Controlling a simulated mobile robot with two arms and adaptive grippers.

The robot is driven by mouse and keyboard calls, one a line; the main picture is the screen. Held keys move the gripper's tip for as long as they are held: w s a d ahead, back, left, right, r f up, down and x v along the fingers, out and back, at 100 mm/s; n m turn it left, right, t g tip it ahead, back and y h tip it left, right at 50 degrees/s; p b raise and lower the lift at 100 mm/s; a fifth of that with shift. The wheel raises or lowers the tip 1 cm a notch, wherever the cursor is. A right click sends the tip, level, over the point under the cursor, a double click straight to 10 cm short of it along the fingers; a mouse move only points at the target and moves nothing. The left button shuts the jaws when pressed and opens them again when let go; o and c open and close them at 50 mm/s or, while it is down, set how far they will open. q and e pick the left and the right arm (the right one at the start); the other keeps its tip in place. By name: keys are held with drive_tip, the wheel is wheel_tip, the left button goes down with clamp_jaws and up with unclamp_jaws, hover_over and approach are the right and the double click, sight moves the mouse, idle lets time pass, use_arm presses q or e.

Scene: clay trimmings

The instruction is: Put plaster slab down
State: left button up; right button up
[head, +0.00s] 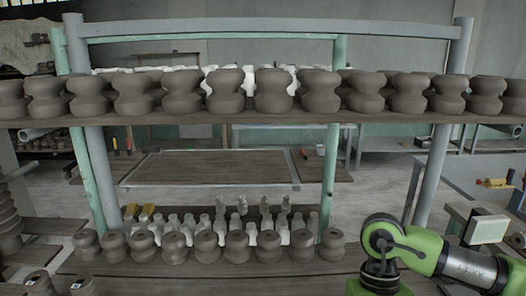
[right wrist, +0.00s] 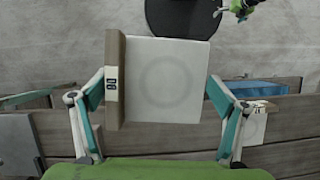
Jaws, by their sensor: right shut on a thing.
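The plaster slab (right wrist: 168,80) is a pale square block with a faint ring on its face, in the middle of the right wrist view. A brown strip (right wrist: 115,80) with a small dark label runs along its left side. My right gripper (right wrist: 158,85) is shut on it, one finger on each side. In the head view my right arm enters at the lower right and runs off the right edge, so its gripper is hidden there.
A shelf board (head: 230,116) full of dark clay pots crosses the head view. A lower board (head: 200,266) holds more dark pots and white pieces. A dark-topped table (head: 215,168) stands behind the shelf. Wooden planks (right wrist: 285,155) show below the slab.

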drive_tip(key=shift+d+r+n, duration=0.1)
drive_tip(key=shift+d+n, duration=0.1)
drive_tip(key=shift+n, duration=0.3)
drive_tip(key=shift+r, duration=0.1)
idle(0.3)
idle(0.7)
